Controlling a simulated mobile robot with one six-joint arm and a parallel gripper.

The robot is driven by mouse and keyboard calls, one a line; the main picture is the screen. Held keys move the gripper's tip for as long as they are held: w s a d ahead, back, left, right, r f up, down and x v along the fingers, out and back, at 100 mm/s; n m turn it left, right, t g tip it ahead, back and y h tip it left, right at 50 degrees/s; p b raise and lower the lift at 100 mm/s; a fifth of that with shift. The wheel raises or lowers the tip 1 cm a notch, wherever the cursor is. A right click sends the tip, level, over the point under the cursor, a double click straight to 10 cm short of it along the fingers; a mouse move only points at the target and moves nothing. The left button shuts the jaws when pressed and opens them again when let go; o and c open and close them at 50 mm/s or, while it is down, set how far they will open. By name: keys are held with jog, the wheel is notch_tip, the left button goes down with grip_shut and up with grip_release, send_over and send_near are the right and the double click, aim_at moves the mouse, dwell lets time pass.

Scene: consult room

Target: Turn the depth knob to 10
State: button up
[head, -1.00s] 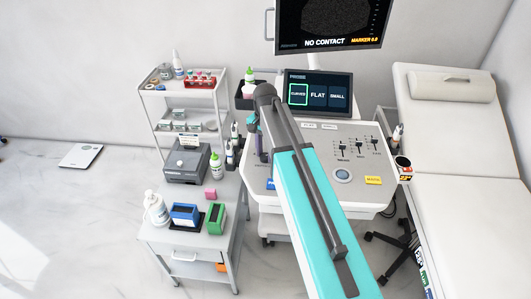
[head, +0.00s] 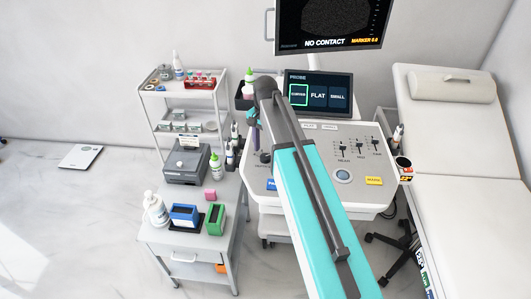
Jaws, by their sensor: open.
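The ultrasound console (head: 315,190) stands in the middle with its pale control panel. A small dark knob (head: 265,157) sits at the panel's left side, just left of my arm; I take it for the depth knob. Its pointer and scale are too small to read. My gripper (head: 256,147) hangs down from the arm's far end, above and slightly left of the knob, and appears apart from it. It is open, seen small and nearly edge-on, with nothing visible between the fingers. My teal arm hides the middle of the panel.
The monitor (head: 330,22) above reads NO CONTACT. Sliders (head: 359,148) and a yellow button (head: 373,181) are on the panel's right. A bottle holder (head: 243,99) stands close behind my gripper. A cart (head: 190,240) stands left.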

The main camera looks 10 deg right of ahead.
aim_at(265, 156)
notch_tip(265, 156, up, 11)
jog(key=b, duration=0.2)
jog(key=shift+r, duration=0.15)
dwell(0.4)
